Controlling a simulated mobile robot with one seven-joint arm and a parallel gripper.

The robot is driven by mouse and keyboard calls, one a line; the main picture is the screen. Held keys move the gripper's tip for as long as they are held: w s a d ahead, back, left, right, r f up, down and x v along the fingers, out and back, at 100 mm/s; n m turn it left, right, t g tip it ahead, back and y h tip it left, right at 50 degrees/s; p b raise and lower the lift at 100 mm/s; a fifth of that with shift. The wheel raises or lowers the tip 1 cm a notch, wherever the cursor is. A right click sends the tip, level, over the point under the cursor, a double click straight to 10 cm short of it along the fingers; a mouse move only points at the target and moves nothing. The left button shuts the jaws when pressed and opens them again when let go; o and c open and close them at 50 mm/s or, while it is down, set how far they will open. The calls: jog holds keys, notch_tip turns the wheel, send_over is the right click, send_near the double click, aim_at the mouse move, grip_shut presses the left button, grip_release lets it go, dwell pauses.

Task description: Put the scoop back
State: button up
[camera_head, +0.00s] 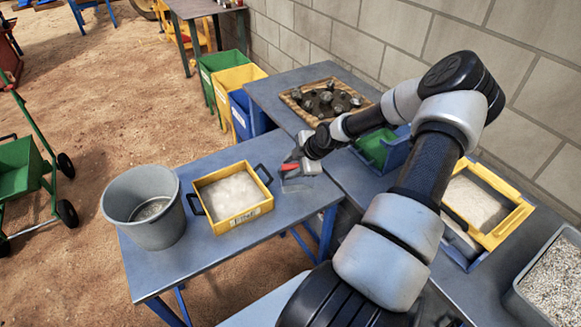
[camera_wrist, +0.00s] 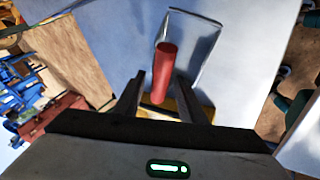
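The scoop has a red handle and a pale, see-through or shiny pan (camera_head: 297,186). It is at the right end of the near table, just right of the yellow tray of pale powder (camera_head: 238,214). My gripper (camera_head: 298,166) is low over the table at the scoop, and my wrist hides part of it in the head view. In the wrist view, the red handle (camera_wrist: 165,72) lies between the lines of my two fingers (camera_wrist: 160,78), which stand apart with gaps beside the handle. The pan (camera_wrist: 200,45) extends beyond the fingertips.
A grey bucket (camera_head: 145,207) stands left of the tray. On the back table are a wooden tray of dark rocks (camera_head: 325,98), a green container (camera_head: 378,148) and a yellow-framed box of powder (camera_head: 475,200). A grey bin of gravel (camera_head: 553,280) is at right.

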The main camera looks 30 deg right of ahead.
jog(key=shift+s+d+r, duration=0.1)
jog(key=shift+s+r, duration=0.05)
jog(key=shift+r, duration=0.3)
jog(key=v, duration=1.1)
jog(key=shift+r+p, duration=0.15)
jog(key=shift+p, duration=0.25)
